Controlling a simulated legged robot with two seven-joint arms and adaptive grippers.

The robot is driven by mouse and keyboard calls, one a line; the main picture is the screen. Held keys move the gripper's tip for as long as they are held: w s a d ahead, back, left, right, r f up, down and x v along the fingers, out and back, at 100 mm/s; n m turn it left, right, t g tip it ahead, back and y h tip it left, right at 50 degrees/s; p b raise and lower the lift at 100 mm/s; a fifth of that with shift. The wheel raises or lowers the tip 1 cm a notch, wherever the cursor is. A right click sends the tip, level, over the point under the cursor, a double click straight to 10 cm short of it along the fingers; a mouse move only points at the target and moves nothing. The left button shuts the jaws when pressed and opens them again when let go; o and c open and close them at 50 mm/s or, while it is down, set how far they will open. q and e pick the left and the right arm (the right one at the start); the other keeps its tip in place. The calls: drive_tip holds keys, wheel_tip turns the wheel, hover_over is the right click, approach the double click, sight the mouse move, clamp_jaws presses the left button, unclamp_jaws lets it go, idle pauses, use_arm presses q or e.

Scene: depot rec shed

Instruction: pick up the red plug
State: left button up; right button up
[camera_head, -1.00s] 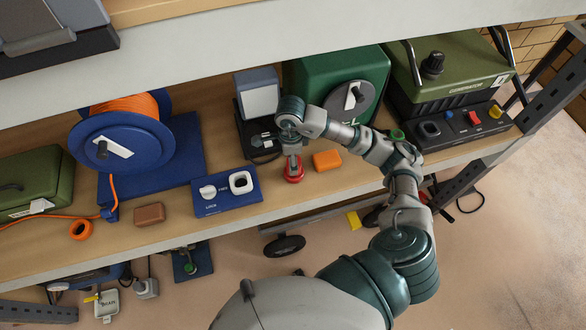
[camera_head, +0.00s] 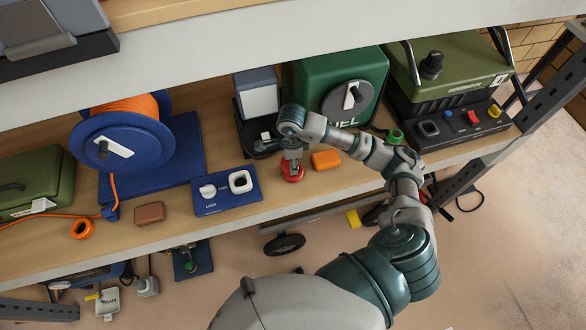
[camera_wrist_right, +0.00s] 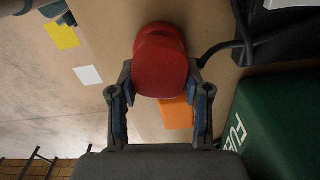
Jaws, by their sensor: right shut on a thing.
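The red plug (camera_head: 292,173) is on the wooden shelf near its front edge, under my right gripper (camera_head: 292,163). In the right wrist view the red plug (camera_wrist_right: 160,62) sits between the fingertips of my right gripper (camera_wrist_right: 160,90), which is shut on it. The gripper hides part of the plug in the head view. I cannot tell whether the plug is clear of the shelf. My left gripper does not show.
An orange block (camera_head: 326,160) lies just right of the plug. A blue lock panel (camera_head: 224,206) is to the left. The green fuel box (camera_head: 310,75) and a generator (camera_head: 455,75) stand behind and right. The upper shelf (camera_head: 240,40) overhangs.

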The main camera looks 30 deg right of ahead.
drive_tip(key=shift+a, duration=0.1)
drive_tip(key=shift+d, duration=0.25)
drive_tip(key=shift+w+r, duration=0.1)
drive_tip(key=shift+r, duration=0.5)
wheel_tip(320, 180, up, 2)
drive_tip(key=shift+r+b, duration=0.2)
drive_tip(key=shift+b, duration=0.4)
use_arm(q)
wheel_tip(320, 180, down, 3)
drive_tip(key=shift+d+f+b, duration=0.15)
drive_tip(key=shift+b, duration=0.85)
use_arm(e)
drive_tip(key=s+a, duration=0.2)
drive_tip(key=a, duration=0.5)
drive_tip(key=s+a+r, duration=0.1)
drive_tip(key=s+a, duration=0.1)
drive_tip(key=a, duration=0.6)
drive_tip(key=shift+s+a+r, duration=0.15)
drive_tip(key=shift+s+a, duration=0.15)
drive_tip(key=shift+s, duration=0.05)
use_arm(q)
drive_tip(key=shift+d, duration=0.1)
use_arm(e)
drive_tip(key=shift+d, duration=0.15)
